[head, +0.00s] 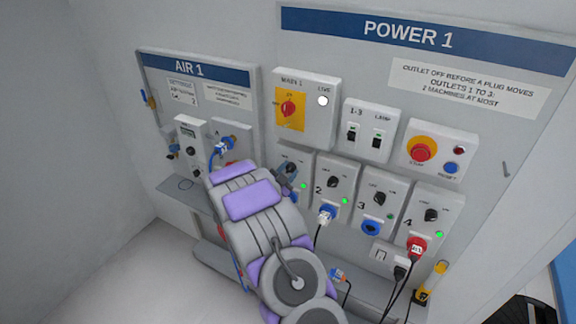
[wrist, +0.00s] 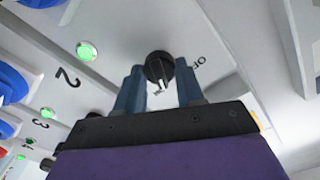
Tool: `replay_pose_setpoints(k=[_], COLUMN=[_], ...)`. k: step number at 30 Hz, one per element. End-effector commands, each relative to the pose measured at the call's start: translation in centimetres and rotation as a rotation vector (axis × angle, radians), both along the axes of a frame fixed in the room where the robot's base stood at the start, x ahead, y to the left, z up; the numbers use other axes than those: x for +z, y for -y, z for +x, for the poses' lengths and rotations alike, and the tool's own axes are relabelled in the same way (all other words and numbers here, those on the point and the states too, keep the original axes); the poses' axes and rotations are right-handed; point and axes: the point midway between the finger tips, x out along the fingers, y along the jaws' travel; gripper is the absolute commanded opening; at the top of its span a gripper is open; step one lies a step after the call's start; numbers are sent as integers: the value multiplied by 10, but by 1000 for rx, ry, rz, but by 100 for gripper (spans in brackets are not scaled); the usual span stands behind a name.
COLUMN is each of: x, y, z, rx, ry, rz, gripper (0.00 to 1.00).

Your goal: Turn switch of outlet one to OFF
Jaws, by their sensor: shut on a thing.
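The outlet one switch is a round black knob (wrist: 159,65) on a pale box in the wrist view. My gripper (wrist: 160,76) has its two blue-grey fingers on either side of the knob, closed on it. In the head view my gripper (head: 287,174) is at the outlet one box (head: 298,160), left of the outlet two box (head: 334,172), and its fingers and arm hide most of the knob. Part of a label shows right of the knob in the wrist view. The green lamp of outlet one (wrist: 87,50) is lit. I cannot tell which label the knob points to.
Outlet two has a white plug (head: 326,214) with a cable below its knob. Outlet four has a red plug (head: 416,246). The red main switch (head: 288,108) and the red stop button (head: 422,149) are above. The AIR 1 panel (head: 195,69) is at left.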

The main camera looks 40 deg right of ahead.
Motion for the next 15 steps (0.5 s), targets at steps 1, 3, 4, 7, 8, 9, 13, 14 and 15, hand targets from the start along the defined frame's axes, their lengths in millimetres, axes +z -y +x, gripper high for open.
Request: replay_pose_setpoints(k=[1, 3, 4, 7, 8, 9, 13, 14, 15], x=[-1, 0, 1, 1, 1, 0, 0, 0, 0], y=[-1, -1, -1, -1, -1, -1, -1, -1, -1], z=[-2, -2, -2, -2, -2, -1, -1, -1, -1], rx=[-2, -3, -2, -3, -2, 0, 1, 1, 1], ry=[-51, -111, -138, -226, -253, -289, -403, -429, -464], rz=[-6, -32, -44, -82, -93, -107, -153, -165, -179], gripper=[7, 6, 7, 7, 7, 7, 7, 7, 7])
